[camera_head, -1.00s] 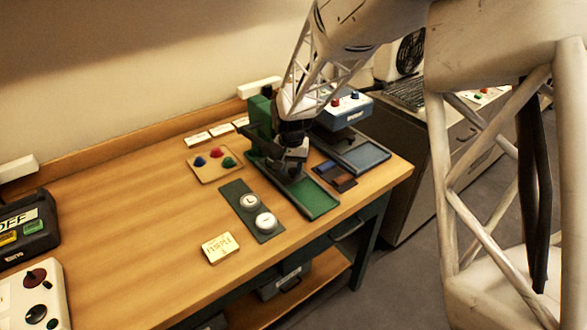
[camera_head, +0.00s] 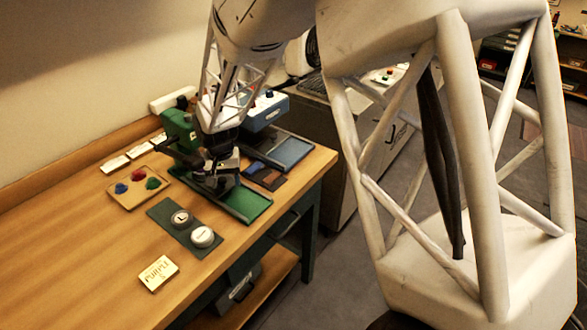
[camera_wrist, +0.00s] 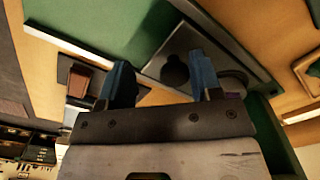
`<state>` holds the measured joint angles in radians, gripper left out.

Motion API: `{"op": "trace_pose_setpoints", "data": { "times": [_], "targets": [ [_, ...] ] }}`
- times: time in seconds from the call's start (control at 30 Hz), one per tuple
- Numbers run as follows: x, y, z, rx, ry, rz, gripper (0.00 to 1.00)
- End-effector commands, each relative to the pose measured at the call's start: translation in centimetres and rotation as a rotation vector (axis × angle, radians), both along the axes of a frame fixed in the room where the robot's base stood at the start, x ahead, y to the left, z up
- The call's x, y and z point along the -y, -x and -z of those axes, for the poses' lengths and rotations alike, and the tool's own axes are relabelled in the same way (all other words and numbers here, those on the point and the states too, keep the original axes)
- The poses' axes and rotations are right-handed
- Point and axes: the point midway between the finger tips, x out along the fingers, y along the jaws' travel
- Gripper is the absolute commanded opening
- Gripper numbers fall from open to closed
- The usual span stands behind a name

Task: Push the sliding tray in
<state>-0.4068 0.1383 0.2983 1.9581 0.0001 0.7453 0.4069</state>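A green tray (camera_head: 250,204) extends from the foot of a green machine (camera_head: 181,130) toward the table's front edge. It also shows in the wrist view as a flat green surface (camera_wrist: 100,28) with a pale rim. My gripper (camera_head: 213,182) is low over the inner part of the tray, close to the machine. In the wrist view my gripper (camera_wrist: 162,80) has its two blue fingertips spread apart. A grey plate with a dark round knob (camera_wrist: 174,70) shows beyond and between them. I cannot tell whether the fingers touch anything. My arm and gripper hide part of the machine.
A blue machine (camera_head: 266,109) with a blue tray (camera_head: 289,151) stands to the right, with brown and dark pieces (camera_head: 263,176) between the trays. A dark plate with two round buttons (camera_head: 181,217) lies left. The wooden table (camera_head: 70,240) is clear at front left.

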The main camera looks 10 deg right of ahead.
Motion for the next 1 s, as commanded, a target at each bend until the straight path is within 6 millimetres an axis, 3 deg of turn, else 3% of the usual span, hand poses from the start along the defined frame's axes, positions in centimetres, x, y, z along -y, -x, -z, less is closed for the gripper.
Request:
{"op": "trace_pose_setpoints", "data": {
  "times": [0.83,1.0],
  "targets": [
    [8.0,8.1,0.0,-0.001,0.001,0.001,0.57],
    [7.8,7.9,-2.2,0.001,0.000,0.000,0.57]
  ]
}}
